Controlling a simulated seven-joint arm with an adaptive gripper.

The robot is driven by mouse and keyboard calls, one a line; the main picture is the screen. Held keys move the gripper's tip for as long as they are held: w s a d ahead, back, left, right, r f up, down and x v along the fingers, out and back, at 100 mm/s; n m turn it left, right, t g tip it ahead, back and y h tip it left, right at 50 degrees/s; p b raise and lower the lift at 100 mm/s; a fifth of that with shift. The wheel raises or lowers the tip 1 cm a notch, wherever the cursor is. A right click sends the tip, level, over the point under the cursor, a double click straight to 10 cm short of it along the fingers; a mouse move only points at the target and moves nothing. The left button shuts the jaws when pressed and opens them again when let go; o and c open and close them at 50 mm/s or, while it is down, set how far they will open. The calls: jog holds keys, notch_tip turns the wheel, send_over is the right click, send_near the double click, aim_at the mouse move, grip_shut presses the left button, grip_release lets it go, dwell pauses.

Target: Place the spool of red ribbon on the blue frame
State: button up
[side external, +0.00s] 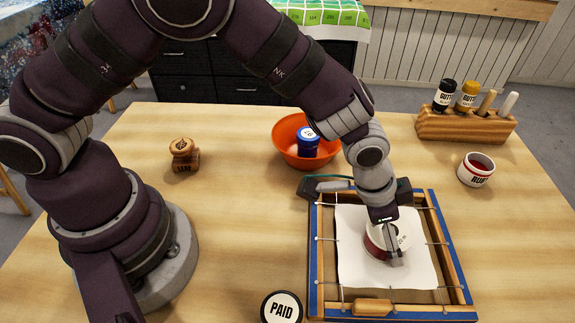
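A white-topped spool with a red side (374,245) is inside the frame, over the white cloth. I cannot tell if it rests on the cloth or is just above it. The frame (315,262) has blue strips along its wooden rim, with a white silk cloth (355,275) strung inside by pins. My gripper (393,257) points down at the spool, with a finger in front of its near side. The far finger is hidden, so whether the gripper grasps the spool does not show.
An orange bowl (283,134) holds a blue jar (307,142) behind the frame. A white pot with red contents (476,171) and a wooden bottle rack (465,128) stand at right. A PAID disc (281,308) is left of the frame's front. A wooden stamp (184,155) stands at left.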

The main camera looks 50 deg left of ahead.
jog(key=o, duration=0.3)
jog(key=v, duration=1.2)
jog(key=s+a+r+n+t+y, duration=0.1)
jog(key=s+a+r+n, duration=0.2)
jog(key=a, duration=0.6)
jog(key=s+a+r+n+t+y, duration=0.1)
jog(key=s+a+r+n, duration=0.3)
jog(key=a, duration=0.6)
jog(key=shift+s+n+y, duration=0.5)
jog(key=shift+s, duration=0.45)
jog(key=shift+r, duration=0.15)
